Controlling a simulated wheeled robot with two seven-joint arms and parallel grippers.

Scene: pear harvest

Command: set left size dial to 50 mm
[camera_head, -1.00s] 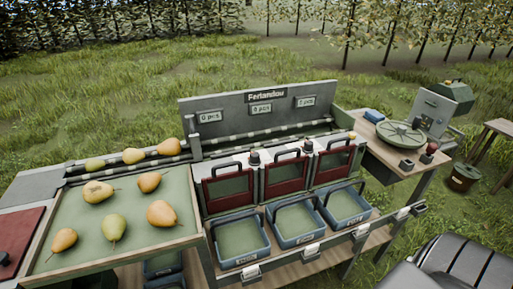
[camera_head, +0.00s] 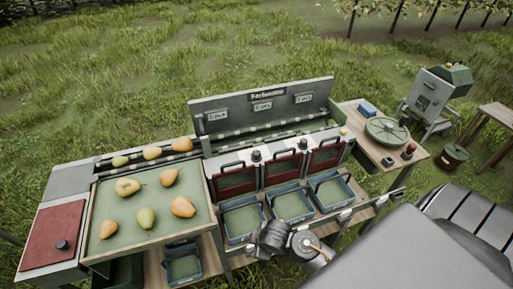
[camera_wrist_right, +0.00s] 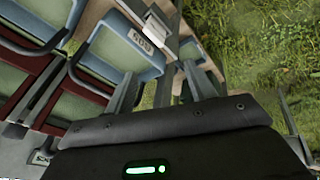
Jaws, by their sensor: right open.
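Small dark knobs stand along the top of the sorting bench in the head view. The leftmost knob (camera_head: 256,156) is between the left and middle red-framed gates; I take it as the left size dial, but its setting is too small to read. My right gripper (camera_wrist_right: 162,88) shows two grey fingers, apart and with nothing between them, in the right wrist view. In the head view my right wrist is in front of the blue bins, well short of the knobs, and its fingers are hard to make out. My left gripper is not in view.
Blue bins (camera_head: 241,237) line the bench front below red-framed gates (camera_head: 235,179). A green tray (camera_head: 127,214) with several pears is at left, beside a red panel (camera_head: 52,236). A round green plate (camera_head: 387,131) is on the right side table. Grass lies behind.

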